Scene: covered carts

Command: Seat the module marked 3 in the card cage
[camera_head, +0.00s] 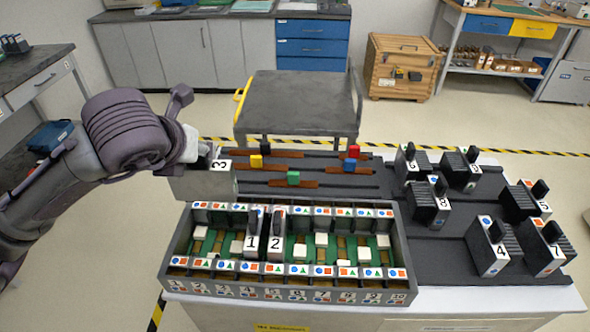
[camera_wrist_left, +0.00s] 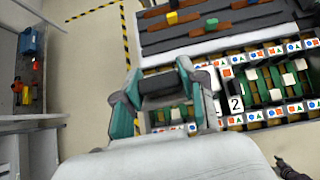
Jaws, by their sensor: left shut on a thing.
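My left gripper (camera_head: 193,148) is shut on the dark handle of the module marked 3 (camera_head: 206,184). Module 1 (camera_head: 250,243) and module 2 (camera_head: 275,242) stand upright side by side in the cage, near slots 4 and 5.
Several numbered modules, such as module 4 (camera_head: 493,259) and module 8 (camera_head: 431,207), stand on a dark mat (camera_head: 445,262) at right. Behind the cage is a rail board (camera_head: 335,181) with coloured sliders. A dark cart (camera_head: 300,100) stands farther back.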

